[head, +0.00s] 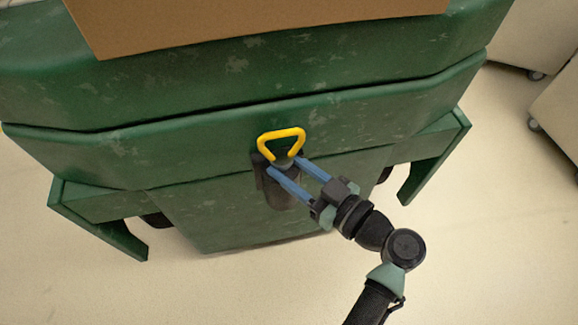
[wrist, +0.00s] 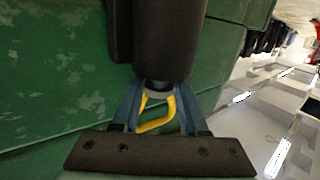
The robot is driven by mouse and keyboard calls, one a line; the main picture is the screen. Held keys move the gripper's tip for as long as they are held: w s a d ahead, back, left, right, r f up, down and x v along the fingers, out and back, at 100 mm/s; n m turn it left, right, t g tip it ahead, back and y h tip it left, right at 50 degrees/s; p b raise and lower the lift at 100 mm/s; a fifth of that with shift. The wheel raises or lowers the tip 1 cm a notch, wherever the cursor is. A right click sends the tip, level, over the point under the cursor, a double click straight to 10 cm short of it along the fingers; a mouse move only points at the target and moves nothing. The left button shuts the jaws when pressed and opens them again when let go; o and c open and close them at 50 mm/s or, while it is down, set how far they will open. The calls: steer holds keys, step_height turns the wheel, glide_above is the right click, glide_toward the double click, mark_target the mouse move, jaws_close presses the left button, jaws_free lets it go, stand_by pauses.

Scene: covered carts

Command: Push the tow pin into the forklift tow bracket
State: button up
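The tow pin's yellow loop handle (head: 281,134) stands up above the dark tow bracket (head: 279,196) on the forklift's green rear (head: 210,150). My gripper (head: 285,167) has its two blue fingers on either side of the pin just below the loop. In the wrist view, the fingertips (wrist: 158,90) flank the pin's grey collar, which fills the gap between them. The yellow loop (wrist: 158,122) shows between the fingers there. The collar is close to the end of the dark bracket (wrist: 170,40). The pin's shaft is hidden, so its depth in the bracket cannot be told.
A brown board (head: 250,22) lies on top of the green body. Green side legs (head: 436,160) stick out at both sides. Pale wheeled carts (head: 540,35) stand at the right. The pale floor (head: 480,240) is clear at the lower right.

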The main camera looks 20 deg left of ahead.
steer(key=shift+s+a+f, duration=0.1)
steer(key=shift+s+f, duration=0.1)
steer(key=shift+f, duration=0.15)
steer(key=shift+s+d, duration=0.15)
steer(key=shift+d, duration=0.25)
steer(key=p+v, duration=0.1)
steer(key=v, duration=1.1)
steer(key=shift+d+r, duration=0.2)
steer(key=shift+r, duration=0.2)
